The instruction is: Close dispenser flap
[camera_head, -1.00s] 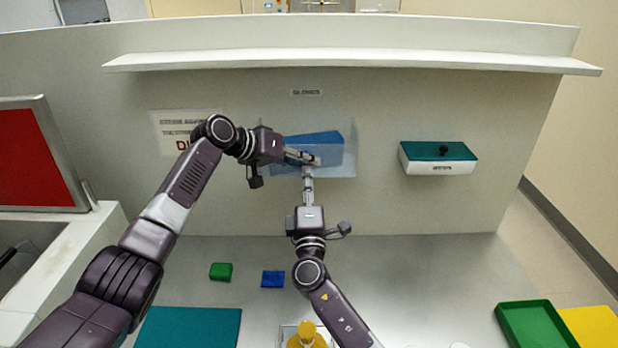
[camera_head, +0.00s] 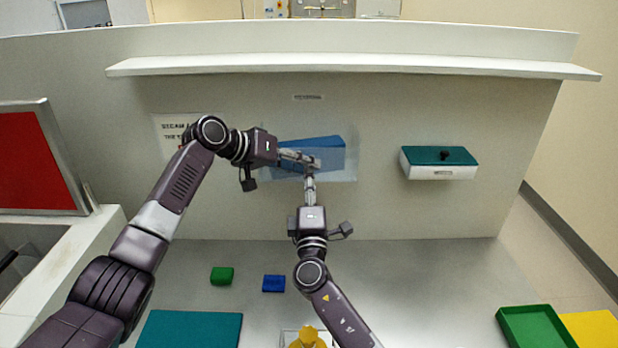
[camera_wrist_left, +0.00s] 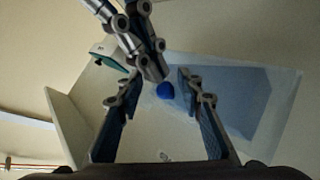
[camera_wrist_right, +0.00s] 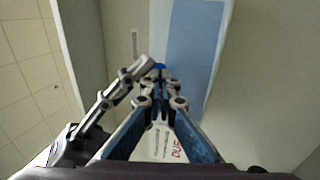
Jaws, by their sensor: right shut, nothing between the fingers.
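A clear dispenser (camera_head: 348,172) is on the upright panel, with a blue block (camera_head: 325,148) showing through it. Both grippers are in front of it, their tips close together. My left gripper (camera_head: 317,162) is open; its fingers stand apart in the left wrist view. A small round blue knob (camera_wrist_left: 165,90) shows beyond and between those fingers. My right gripper (camera_head: 309,176) is shut and empty, pointing up at the dispenser's lower middle. The blue knob (camera_wrist_right: 160,66) shows just past its fingertips in the right wrist view. I cannot tell the clear flap's edges or whether fingertips touch it.
A white box with a teal lid and black knob (camera_head: 444,155) is on the panel at right. A shelf (camera_head: 350,66) runs above. Green (camera_head: 222,275) and blue (camera_head: 273,283) blocks, a teal mat (camera_head: 190,330) and a green tray (camera_head: 537,328) lie on the worktop.

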